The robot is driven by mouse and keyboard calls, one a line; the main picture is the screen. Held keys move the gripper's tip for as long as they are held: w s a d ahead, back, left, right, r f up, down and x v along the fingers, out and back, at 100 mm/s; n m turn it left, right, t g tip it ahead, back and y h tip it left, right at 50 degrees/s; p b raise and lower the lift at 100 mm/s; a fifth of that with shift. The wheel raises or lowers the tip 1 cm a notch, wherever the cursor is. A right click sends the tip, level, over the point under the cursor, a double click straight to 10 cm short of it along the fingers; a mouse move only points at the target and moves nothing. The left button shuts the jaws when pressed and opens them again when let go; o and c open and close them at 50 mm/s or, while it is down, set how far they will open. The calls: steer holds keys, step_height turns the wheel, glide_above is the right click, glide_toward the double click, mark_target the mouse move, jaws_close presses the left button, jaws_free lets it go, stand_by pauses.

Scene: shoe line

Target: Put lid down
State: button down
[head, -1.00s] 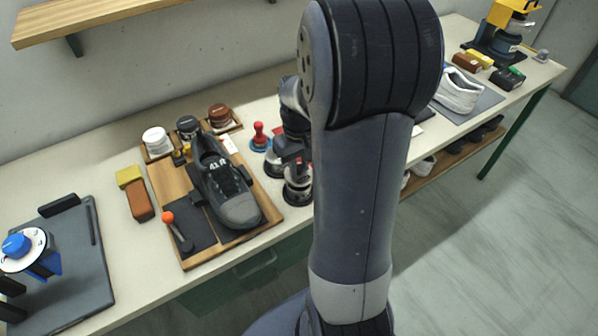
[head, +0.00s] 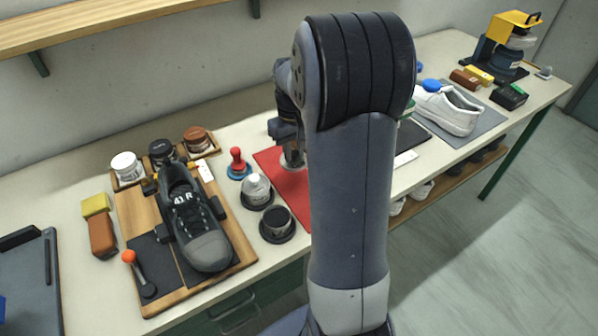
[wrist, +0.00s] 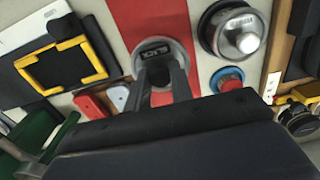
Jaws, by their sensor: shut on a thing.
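A round grey lid with a black label reading "BLACK" (wrist: 155,47) is between my fingertips in the wrist view. My gripper (wrist: 161,72) is shut on it. The lid is over a red mat (wrist: 150,15); I cannot tell whether it touches the mat. In the head view my gripper (head: 292,160) is low over the red mat (head: 268,159), and my arm hides part of the mat. An open tin with dark contents (head: 278,222) stands on a dark round base left of my arm.
A silver-topped piece (head: 257,189) and a red-knobbed blue piece (head: 238,165) stand close left of the mat. A dark shoe (head: 190,215) lies on a wooden board further left. A white shoe (head: 447,110) is at the right.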

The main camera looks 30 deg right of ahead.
mark_target(294, 181)
step_height(294, 181, down, 8)
steer(key=shift+a+r, duration=0.1)
stand_by(0.4)
steer(key=c, duration=1.2)
jaws_free()
steer(key=shift+c, duration=0.2)
step_height(294, 181, up, 12)
steer(key=shift+r, duration=0.1)
